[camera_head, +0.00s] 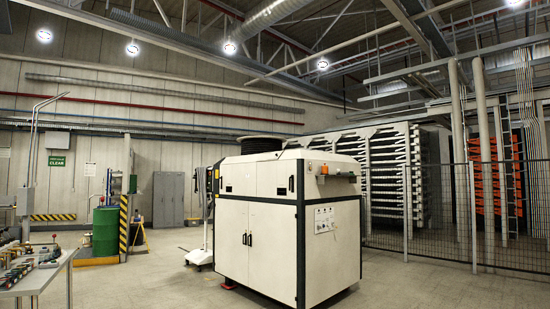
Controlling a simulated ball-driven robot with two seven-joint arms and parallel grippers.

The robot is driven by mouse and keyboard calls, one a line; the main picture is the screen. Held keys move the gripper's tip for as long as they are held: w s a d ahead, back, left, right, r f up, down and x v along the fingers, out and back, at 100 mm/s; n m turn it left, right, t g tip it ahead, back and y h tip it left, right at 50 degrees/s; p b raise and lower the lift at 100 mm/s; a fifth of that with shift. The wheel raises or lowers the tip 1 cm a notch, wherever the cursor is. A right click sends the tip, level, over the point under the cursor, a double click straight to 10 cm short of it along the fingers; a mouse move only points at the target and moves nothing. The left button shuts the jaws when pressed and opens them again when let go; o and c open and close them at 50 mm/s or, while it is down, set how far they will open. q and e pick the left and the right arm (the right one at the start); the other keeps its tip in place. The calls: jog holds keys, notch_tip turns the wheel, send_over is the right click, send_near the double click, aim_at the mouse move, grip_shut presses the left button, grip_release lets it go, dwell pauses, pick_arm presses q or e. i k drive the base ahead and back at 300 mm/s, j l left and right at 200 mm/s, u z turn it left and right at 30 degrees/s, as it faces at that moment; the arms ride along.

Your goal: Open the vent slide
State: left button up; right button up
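A green drum (106,231) stands at the left in the head view, beside a post with yellow and black stripes (124,228). A pale stand or pole with a bent top (33,140) rises left of the drum. I cannot make out the vent slide at this distance, nor tell which part it is. Neither of my grippers shows in this view.
A large white cabinet machine (285,228) fills the middle. A workbench with several small parts (40,281) stands at the lower left. A wire fence (470,215) runs along the right. Open floor (140,285) lies between the bench and the cabinet.

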aim_at(274, 155)
jog(key=i+z, duration=0.15)
jog(key=i, duration=3.9)
jog(key=l, duration=0.1)
